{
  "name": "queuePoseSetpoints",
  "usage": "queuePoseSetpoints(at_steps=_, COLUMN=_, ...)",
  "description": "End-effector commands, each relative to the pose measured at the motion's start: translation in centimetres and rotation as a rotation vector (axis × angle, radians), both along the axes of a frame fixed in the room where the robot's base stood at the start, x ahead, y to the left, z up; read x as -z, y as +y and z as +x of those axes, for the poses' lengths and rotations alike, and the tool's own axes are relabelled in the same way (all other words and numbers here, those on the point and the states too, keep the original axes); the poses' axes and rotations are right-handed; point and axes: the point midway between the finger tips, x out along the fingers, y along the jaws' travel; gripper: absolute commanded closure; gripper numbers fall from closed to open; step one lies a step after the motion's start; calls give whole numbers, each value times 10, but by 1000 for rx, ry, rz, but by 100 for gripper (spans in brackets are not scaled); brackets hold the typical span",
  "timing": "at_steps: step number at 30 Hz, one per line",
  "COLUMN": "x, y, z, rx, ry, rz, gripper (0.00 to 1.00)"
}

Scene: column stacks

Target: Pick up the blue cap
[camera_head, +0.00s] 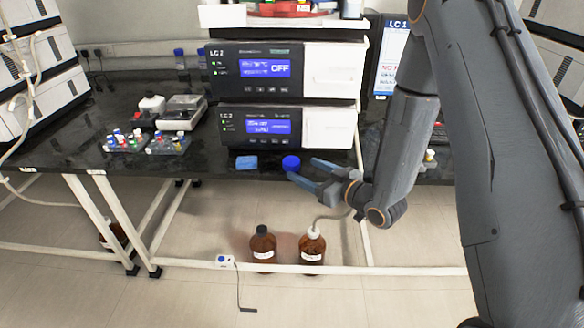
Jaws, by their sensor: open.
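The blue cap (291,163) is a small round blue piece on the dark bench top, near its front edge, below the lower LC instrument. My gripper (304,170) reaches in from the right, with its two blue-grey fingers apart and pointing left. The fingertips are close to the cap, one to its right and one to its lower side in the picture. I cannot tell whether either finger touches it. Nothing shows held between the fingers.
A light blue block (246,162) lies left of the cap. Two stacked LC instruments (265,126) stand right behind. Vial racks (167,144) and a balance (181,113) are further left. Brown bottles (263,246) stand below the bench. The front edge is close.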

Motion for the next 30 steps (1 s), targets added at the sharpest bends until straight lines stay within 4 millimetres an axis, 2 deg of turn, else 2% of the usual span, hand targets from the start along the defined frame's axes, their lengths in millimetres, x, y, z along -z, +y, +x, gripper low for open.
queuePoseSetpoints(at_steps=11, x=3, y=24, z=26, rx=-7, ry=-9, rz=10, gripper=34)
queuePoseSetpoints(at_steps=18, x=7, y=44, z=52, rx=-7, ry=-9, rz=10, gripper=34)
queuePoseSetpoints(at_steps=28, x=9, y=50, z=59, rx=-5, ry=-7, rz=10, gripper=34)
queuePoseSetpoints(at_steps=29, x=9, y=50, z=59, rx=-5, ry=-7, rz=10, gripper=36)
queuePoseSetpoints(at_steps=30, x=9, y=50, z=59, rx=-5, ry=-7, rz=10, gripper=43)
